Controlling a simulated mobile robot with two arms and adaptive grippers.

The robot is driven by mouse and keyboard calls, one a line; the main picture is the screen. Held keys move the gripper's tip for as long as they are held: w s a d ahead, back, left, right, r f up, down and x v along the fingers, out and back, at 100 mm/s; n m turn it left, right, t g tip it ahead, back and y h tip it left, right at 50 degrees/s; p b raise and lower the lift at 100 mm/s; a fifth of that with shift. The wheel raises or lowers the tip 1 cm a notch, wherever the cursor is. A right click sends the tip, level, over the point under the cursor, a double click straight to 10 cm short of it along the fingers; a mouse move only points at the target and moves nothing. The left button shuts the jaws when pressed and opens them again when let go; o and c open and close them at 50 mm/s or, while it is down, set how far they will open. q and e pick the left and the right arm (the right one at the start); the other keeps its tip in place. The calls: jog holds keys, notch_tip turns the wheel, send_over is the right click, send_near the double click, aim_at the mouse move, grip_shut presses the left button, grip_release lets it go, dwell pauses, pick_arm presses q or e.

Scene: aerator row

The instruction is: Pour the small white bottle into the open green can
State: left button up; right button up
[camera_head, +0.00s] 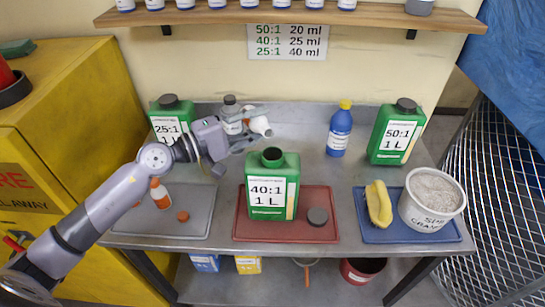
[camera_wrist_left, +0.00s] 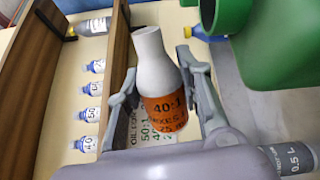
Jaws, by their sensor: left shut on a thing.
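The small white bottle (camera_head: 260,126) is tilted in my left gripper (camera_head: 250,130), above and behind the open green can. In the left wrist view the white bottle (camera_wrist_left: 158,75), with an orange 40:1 label, sits between the fingers of the left gripper (camera_wrist_left: 190,85). Its neck points away from the palm. The open green can (camera_head: 272,190), marked 40:1 1 L, stands upright with its dark mouth uncovered. Part of a green can (camera_wrist_left: 285,40) fills the upper right of the wrist view. I see no liquid flowing. My right gripper is not in view.
The green can stands on a red tray (camera_head: 240,232) with a dark cap (camera_head: 317,217). Another small bottle (camera_head: 159,194) is on the left grey tray. A capped can (camera_head: 397,132), blue bottle (camera_head: 339,130) and gravel bucket (camera_head: 431,203) are right. A grey-capped bottle (camera_head: 231,109) stands behind the gripper.

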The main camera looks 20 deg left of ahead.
aim_at(263, 125)
pick_arm(q)
jog(key=shift+f+m+b, duration=0.25)
jog(key=shift+m+b, duration=0.25)
jog(key=shift+b, duration=0.45)
jog(key=shift+s+r+m+b, duration=0.1)
jog(key=shift+r+m+b, duration=0.4)
jog(key=shift+m+b, duration=0.4)
dwell(0.8)
jog(key=shift+s+d+f+m+b, duration=0.1)
jog(key=shift+d+f+m+b, duration=0.2)
jog(key=shift+m+b, duration=0.95)
dwell(0.3)
jog(key=shift+s+r+b, duration=0.1)
jog(key=shift+r+b, duration=0.15)
jog(key=shift+b, duration=0.75)
jog(key=m+b, duration=0.2)
jog(key=b, duration=0.1)
jog(key=r+m+b, duration=0.1)
jog(key=b, duration=0.1)
jog(key=shift+s+d+m, duration=0.25)
jog(key=shift+s+d, duration=0.1)
jog(key=shift+d, duration=0.05)
jog(key=shift+s+d+r+m+b, duration=0.3)
jog(key=shift+r+m+b, duration=0.1)
jog(key=shift+m+b, duration=0.6)
jog(key=shift+s+d+r+m+b, duration=0.15)
jog(key=shift+r+m+b, duration=0.1)
jog(key=shift+m+b, duration=0.2)
